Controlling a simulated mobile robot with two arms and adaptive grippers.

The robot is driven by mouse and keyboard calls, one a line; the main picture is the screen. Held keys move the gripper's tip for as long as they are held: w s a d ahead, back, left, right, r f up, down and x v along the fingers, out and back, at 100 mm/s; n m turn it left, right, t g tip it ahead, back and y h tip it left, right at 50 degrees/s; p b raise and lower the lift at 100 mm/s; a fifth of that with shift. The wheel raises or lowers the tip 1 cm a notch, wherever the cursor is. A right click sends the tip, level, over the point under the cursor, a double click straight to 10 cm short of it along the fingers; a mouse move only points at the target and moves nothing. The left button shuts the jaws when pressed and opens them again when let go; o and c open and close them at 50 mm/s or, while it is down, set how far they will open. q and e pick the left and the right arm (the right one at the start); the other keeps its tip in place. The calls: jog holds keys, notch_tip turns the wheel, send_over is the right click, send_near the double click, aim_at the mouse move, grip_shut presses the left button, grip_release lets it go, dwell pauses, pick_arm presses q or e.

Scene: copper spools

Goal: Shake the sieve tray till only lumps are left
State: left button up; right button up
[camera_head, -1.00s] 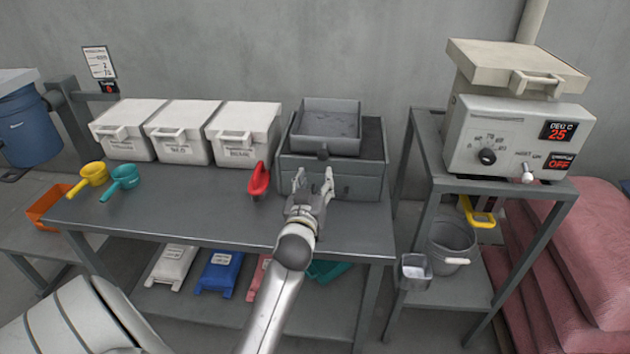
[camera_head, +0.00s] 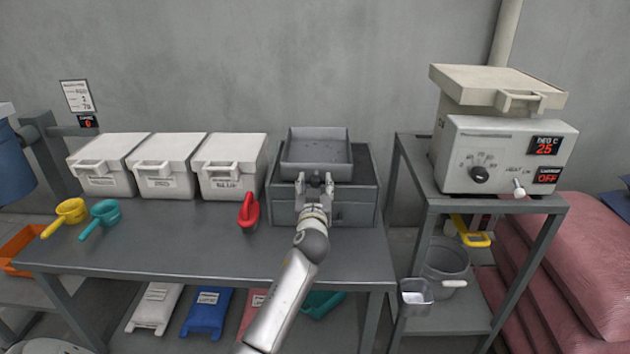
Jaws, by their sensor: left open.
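The sieve tray (camera_head: 317,150) is a grey square tray on top of a dark grey box (camera_head: 357,190) at the back of the table. Its floor looks dark and mostly bare; any lumps are too small to tell. My left gripper (camera_head: 314,180) is open at the tray's front side, its two fingers pointing up and away. The fingers are around or just before a small knob at the tray's front, which they now largely hide. I cannot tell whether they touch it. My right gripper is not in view.
Three white lidded bins (camera_head: 167,167) stand left of the box. A red scoop (camera_head: 249,212), a teal scoop (camera_head: 101,216) and a yellow scoop (camera_head: 67,216) lie on the table (camera_head: 180,245). A heater unit (camera_head: 503,155) stands on a side stand at right. The table's front middle is clear.

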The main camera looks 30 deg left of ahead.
pick_arm(q)
jog(key=shift+x, duration=0.8)
jog(key=shift+w, duration=0.2)
grip_shut()
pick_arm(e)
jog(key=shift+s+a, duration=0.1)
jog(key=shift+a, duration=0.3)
